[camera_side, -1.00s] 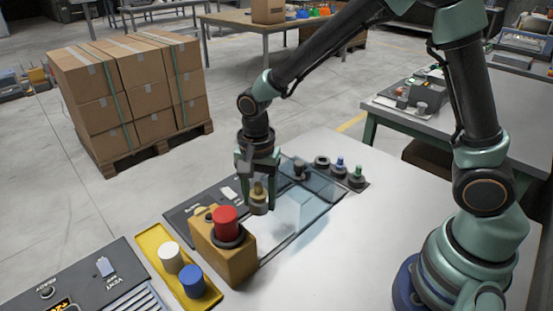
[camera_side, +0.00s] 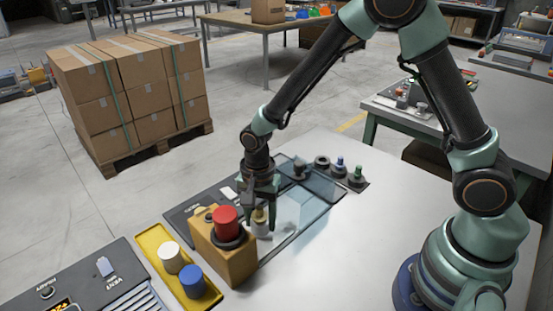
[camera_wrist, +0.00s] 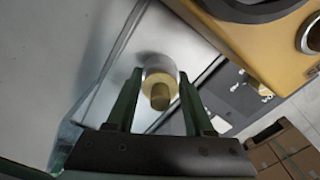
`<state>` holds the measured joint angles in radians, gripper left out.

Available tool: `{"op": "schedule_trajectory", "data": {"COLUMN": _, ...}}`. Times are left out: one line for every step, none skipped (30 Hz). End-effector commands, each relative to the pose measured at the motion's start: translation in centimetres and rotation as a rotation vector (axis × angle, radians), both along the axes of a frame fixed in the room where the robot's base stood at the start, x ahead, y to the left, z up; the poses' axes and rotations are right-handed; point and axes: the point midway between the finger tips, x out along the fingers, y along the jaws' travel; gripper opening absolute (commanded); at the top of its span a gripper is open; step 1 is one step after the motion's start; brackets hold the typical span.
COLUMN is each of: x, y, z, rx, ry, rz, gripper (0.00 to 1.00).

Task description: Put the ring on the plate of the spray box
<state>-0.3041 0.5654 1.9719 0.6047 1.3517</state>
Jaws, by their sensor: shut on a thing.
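My gripper (camera_side: 261,218) is shut on a round brass-coloured piece (camera_side: 260,215) with a knob on top. The wrist view shows this piece (camera_wrist: 158,88) between the two fingers, with a pale round part around or under it. A dark ring-shaped piece (camera_side: 322,161) stands at the back of the table, apart from my gripper. The clear-walled box (camera_side: 318,205), likely the spray box, lies right of my gripper. I cannot make out its plate. I cannot tell whether the held piece touches the surface below.
A yellow box with a red button (camera_side: 226,221) stands close in front of my gripper. A yellow tray (camera_side: 160,238) holds a white and a blue cylinder. Blue-topped (camera_side: 339,167) and green-topped (camera_side: 357,176) pieces stand behind the clear box.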

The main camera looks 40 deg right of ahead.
Motion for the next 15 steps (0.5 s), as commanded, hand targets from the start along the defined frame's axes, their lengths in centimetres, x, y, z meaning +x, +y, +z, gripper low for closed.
{"op": "schedule_trajectory", "data": {"x": 0.03, "y": 0.01, "z": 0.01, "rx": 0.0, "ry": -0.001, "rz": 0.0, "gripper": 0.0}}
{"op": "schedule_trajectory", "data": {"x": 0.03, "y": 0.01, "z": 0.02, "rx": 0.0, "ry": -0.001, "rz": 0.0, "gripper": 0.0}}
{"op": "schedule_trajectory", "data": {"x": 0.03, "y": 0.01, "z": 0.02, "rx": 0.0, "ry": -0.001, "rz": 0.0, "gripper": 0.0}}
{"op": "schedule_trajectory", "data": {"x": 0.03, "y": 0.01, "z": 0.03, "rx": 0.0, "ry": -0.001, "rz": 0.0, "gripper": 0.0}}
{"op": "schedule_trajectory", "data": {"x": 0.03, "y": 0.01, "z": 0.03, "rx": 0.0, "ry": -0.001, "rz": 0.0, "gripper": 0.0}}
{"op": "schedule_trajectory", "data": {"x": 0.03, "y": 0.01, "z": 0.03, "rx": 0.0, "ry": -0.001, "rz": 0.0, "gripper": 0.0}}
{"op": "schedule_trajectory", "data": {"x": 0.03, "y": 0.01, "z": 0.02, "rx": 0.0, "ry": -0.001, "rz": 0.0, "gripper": 0.0}}
{"op": "schedule_trajectory", "data": {"x": 0.03, "y": 0.01, "z": 0.01, "rx": 0.0, "ry": -0.001, "rz": 0.0, "gripper": 0.0}}
{"op": "schedule_trajectory", "data": {"x": 0.03, "y": 0.01, "z": -0.02, "rx": 0.0, "ry": -0.001, "rz": 0.0, "gripper": 0.0}}
{"op": "schedule_trajectory", "data": {"x": 0.03, "y": 0.01, "z": -0.05, "rx": 0.0, "ry": -0.001, "rz": 0.0, "gripper": 0.0}}
{"op": "schedule_trajectory", "data": {"x": 0.03, "y": 0.01, "z": -0.09, "rx": 0.0, "ry": -0.001, "rz": 0.0, "gripper": 0.0}}
{"op": "schedule_trajectory", "data": {"x": 0.03, "y": 0.01, "z": -0.15, "rx": 0.0, "ry": -0.001, "rz": 0.0, "gripper": 0.0}}
{"op": "schedule_trajectory", "data": {"x": 0.04, "y": 0.01, "z": -0.2, "rx": 0.0, "ry": -0.001, "rz": 0.0, "gripper": 0.0}}
{"op": "schedule_trajectory", "data": {"x": 0.04, "y": 0.01, "z": -0.25, "rx": 0.0, "ry": -0.001, "rz": 0.0, "gripper": 0.0}}
{"op": "schedule_trajectory", "data": {"x": 0.05, "y": 0.02, "z": -0.32, "rx": 0.0, "ry": -0.001, "rz": 0.0, "gripper": 0.0}}
